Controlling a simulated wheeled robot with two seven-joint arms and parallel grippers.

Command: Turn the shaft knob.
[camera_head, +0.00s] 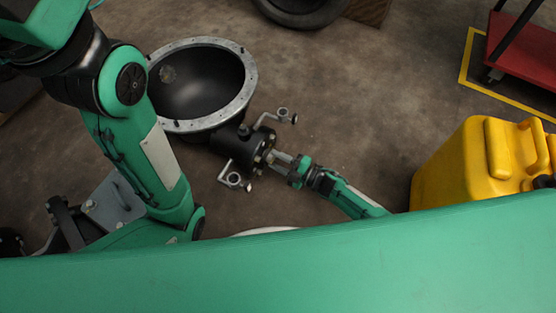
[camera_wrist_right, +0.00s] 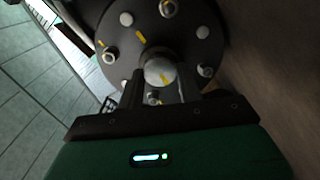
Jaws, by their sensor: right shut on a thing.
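The shaft knob (camera_wrist_right: 158,71) is a small round silver piece with a yellow mark, at the centre of a dark round flange (camera_wrist_right: 185,30) with several bolts in the right wrist view. In the head view the flange closes the end of a black cylindrical housing (camera_head: 236,147) attached to a wide metal bowl (camera_head: 205,85). My right gripper (camera_head: 276,159) reaches this end from the lower right. In the wrist view its two dark fingers (camera_wrist_right: 160,90) are on either side of the knob, shut on it. My left gripper is not in view; only my left arm shows.
Two bent metal brackets (camera_head: 273,116) and (camera_head: 233,179) stick out beside the housing. A yellow canister (camera_head: 452,165) stands at the right. A tyre (camera_head: 303,10) lies at the top, and a red cart (camera_head: 520,48) is at the upper right. Brown floor between them is clear.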

